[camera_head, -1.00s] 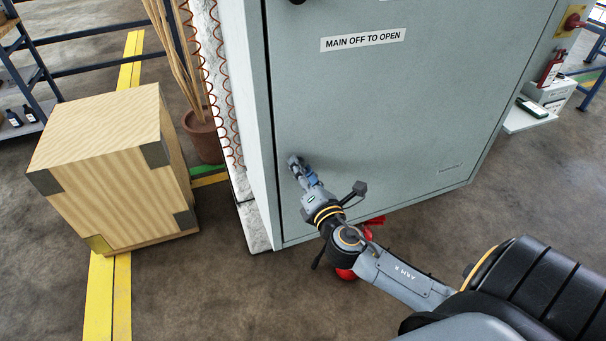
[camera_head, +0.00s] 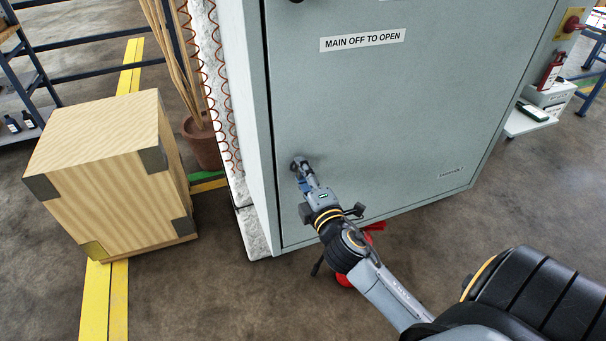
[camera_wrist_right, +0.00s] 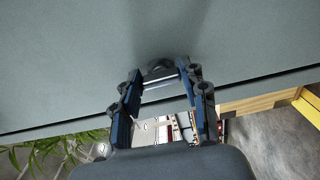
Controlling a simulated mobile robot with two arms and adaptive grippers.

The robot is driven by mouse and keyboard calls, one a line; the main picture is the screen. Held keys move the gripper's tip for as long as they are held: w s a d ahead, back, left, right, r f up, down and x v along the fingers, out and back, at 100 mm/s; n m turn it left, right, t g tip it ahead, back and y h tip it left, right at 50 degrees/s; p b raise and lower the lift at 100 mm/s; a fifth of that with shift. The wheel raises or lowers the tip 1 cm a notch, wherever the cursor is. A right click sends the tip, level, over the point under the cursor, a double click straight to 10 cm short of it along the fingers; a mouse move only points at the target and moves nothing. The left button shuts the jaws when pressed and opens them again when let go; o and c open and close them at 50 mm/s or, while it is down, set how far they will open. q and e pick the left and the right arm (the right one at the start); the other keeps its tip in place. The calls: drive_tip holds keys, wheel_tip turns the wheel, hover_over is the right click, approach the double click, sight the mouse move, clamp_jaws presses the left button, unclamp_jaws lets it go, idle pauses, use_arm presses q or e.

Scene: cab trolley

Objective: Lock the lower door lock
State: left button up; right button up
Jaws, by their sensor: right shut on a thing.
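The grey cabinet door (camera_head: 390,110) stands shut in front of me. The lower door lock (camera_head: 295,162) is a small dark fitting near the door's left edge, mostly hidden by my right gripper (camera_head: 301,172). In the right wrist view the lock (camera_wrist_right: 158,68) shows as a dark rounded piece against the door, between the fingertips of the right gripper (camera_wrist_right: 161,78). The gripper is shut on it, with a finger on each side. The lock's exact turn angle is hard to tell. My left gripper is not in view.
Another dark lock (camera_head: 297,1) shows at the top of the door. A wooden crate (camera_head: 115,185) and a potted plant (camera_head: 203,142) stand to the left. A red object (camera_head: 345,279) lies on the floor below the door. Open floor lies in front.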

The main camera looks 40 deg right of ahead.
idle(0.5)
drive_tip(key=o, duration=1.1)
drive_tip(key=shift+o, duration=0.2)
drive_tip(key=v, duration=1.2)
